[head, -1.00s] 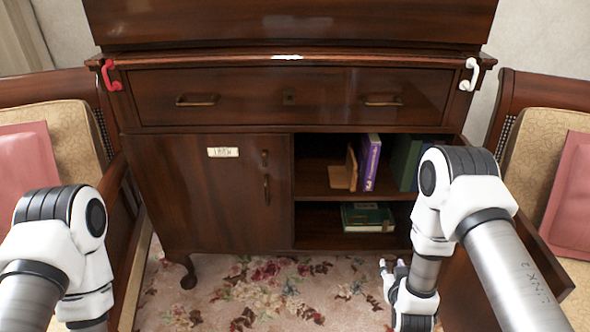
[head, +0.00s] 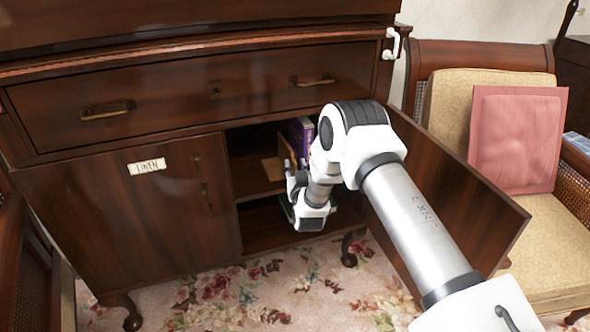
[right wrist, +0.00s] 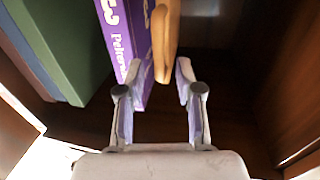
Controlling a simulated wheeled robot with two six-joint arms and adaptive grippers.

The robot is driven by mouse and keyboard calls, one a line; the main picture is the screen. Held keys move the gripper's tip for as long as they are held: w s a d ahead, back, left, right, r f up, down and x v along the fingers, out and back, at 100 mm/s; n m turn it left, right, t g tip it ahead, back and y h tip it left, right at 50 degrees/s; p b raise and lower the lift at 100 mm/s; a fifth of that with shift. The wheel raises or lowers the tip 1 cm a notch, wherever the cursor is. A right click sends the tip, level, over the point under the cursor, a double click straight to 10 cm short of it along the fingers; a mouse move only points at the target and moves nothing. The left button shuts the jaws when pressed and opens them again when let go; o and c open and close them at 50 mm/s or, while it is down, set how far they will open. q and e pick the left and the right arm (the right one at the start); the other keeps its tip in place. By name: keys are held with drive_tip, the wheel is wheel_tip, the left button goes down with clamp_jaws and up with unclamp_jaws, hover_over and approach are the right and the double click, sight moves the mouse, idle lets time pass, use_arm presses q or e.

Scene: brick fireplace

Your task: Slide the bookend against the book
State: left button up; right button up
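The tan wooden bookend (head: 271,167) stands on the upper shelf of the open cabinet, left of the purple book (head: 302,130) in the head view. In the right wrist view the bookend (right wrist: 168,35) is upright close beside the purple book (right wrist: 122,30); I cannot tell if they touch. My right gripper (right wrist: 159,70) is open at the shelf, one fingertip on each side of the bookend's near edge, with one finger overlapping the book's spine. In the head view my right gripper (head: 290,174) partly hides the bookend. My left gripper is out of view.
The open cabinet door (head: 450,190) stands right of my right arm. A green book (right wrist: 50,50) and a blue one are beyond the purple book. The closed door with a label (head: 147,167) is on the left. A chair with a pink cushion (head: 515,138) is at right.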

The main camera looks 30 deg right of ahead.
clamp_jaws()
drive_tip(key=s+d+p, duration=0.2)
drive_tip(key=d, duration=0.9)
drive_tip(key=shift+s+d, duration=0.25)
drive_tip(key=shift+s, duration=0.15)
unclamp_jaws()
drive_tip(key=v, duration=1.2)
